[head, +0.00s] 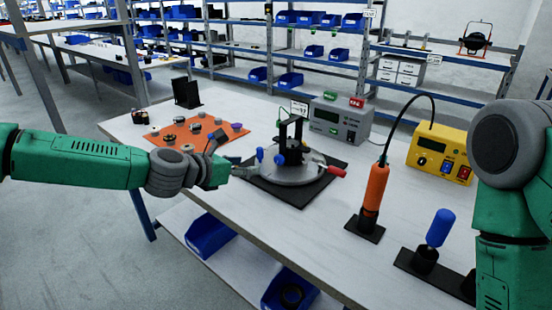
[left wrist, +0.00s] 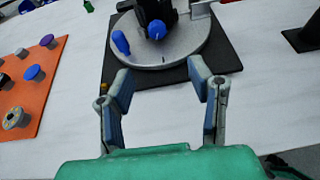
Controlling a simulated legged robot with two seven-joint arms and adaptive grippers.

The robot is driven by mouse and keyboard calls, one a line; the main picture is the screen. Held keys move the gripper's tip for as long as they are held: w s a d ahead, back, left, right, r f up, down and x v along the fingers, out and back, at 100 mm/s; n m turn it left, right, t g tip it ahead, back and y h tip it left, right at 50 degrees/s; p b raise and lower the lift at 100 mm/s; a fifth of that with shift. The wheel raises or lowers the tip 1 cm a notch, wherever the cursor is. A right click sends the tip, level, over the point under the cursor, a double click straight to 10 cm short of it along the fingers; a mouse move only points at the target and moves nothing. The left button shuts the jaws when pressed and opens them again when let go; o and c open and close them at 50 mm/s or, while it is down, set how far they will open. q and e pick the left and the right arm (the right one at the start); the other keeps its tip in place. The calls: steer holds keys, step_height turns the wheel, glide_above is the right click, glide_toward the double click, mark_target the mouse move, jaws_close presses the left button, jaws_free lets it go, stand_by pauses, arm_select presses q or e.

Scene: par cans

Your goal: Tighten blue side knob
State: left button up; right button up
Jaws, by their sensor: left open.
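A round grey fixture (head: 290,174) with a black upright device (head: 291,135) stands on a dark mat (head: 304,192). Two blue knobs show on it: one at the left side (head: 260,154) and one at the front of the black device (head: 279,160). In the left wrist view, the left blue knob (left wrist: 121,42) is elongated and tilted, and the other blue knob (left wrist: 156,30) faces the camera. I cannot tell which is the side knob. My left gripper (left wrist: 163,80) is open and empty, just short of the mat edge, its fingers pointing at the fixture. My right gripper is out of view.
An orange mat (head: 168,137) with several small knobs lies left of the fixture. A red handle (head: 337,171) sticks out on its right. An orange tool (head: 374,190), a yellow power unit (head: 440,153) and a grey meter box (head: 341,122) stand farther right and behind.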

mark_target(277, 161)
arm_select(q)
steer(key=shift+n, duration=0.5)
steer(key=b+x, duration=0.1)
steer(key=x, duration=1.2)
steer(key=shift+w+d+b, duration=0.1)
steer(key=shift+w+b, duration=0.3)
jaws_close()
